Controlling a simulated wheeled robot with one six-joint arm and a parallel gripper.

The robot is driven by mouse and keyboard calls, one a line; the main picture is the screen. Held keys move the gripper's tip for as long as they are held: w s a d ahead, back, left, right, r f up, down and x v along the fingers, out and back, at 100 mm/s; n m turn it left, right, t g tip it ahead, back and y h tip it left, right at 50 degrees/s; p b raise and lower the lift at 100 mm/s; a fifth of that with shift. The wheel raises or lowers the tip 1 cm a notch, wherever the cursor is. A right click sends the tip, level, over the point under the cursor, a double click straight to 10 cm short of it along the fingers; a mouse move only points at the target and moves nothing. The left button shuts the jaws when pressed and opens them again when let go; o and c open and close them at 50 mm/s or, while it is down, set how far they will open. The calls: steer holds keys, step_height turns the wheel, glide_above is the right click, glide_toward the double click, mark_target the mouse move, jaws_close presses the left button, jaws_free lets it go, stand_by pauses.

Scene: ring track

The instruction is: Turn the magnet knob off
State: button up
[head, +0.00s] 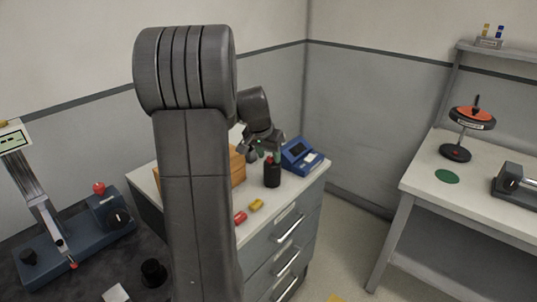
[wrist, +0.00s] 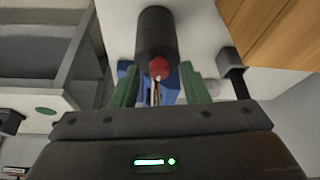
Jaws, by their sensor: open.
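Which part is the magnet knob I cannot tell for sure. A blue unit (head: 112,212) at the left carries a dark round dial (head: 118,218) with a pale mark. A grey block (head: 520,187) on the right bench has a similar dark dial (head: 511,184). My gripper (head: 262,154) is over the drawer cabinet, well away from both dials. It is open, and its green fingers (wrist: 160,92) show apart in the wrist view. A black bottle with a red top (head: 272,171) is close by; it also appears in the wrist view (wrist: 155,35), beyond the fingers. I see nothing held.
The cabinet top (head: 299,183) holds a blue device (head: 302,156), an orange-brown box (head: 238,168), and red (head: 240,217) and yellow (head: 257,205) pieces. A disc stand (head: 456,153) and a green disc (head: 447,176) are on the right bench. Open floor lies between cabinet and bench.

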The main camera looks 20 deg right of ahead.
steer(key=shift+s, duration=0.1)
jaws_close()
stand_by(0.3)
steer(key=shift+d+r+n+t+y+p, duration=0.1)
steer(key=shift+n+t+y+p, duration=0.2)
steer(key=shift+n, duration=0.4)
steer(key=shift+d+n+t+p, duration=0.1)
steer(key=shift+n+p, duration=0.3)
steer(key=shift+n, duration=0.3)
steer(key=shift+s+d+n+t+y+p, duration=0.1)
steer(key=shift+n+t+y+p, duration=0.35)
steer(key=shift+n, duration=1.05)
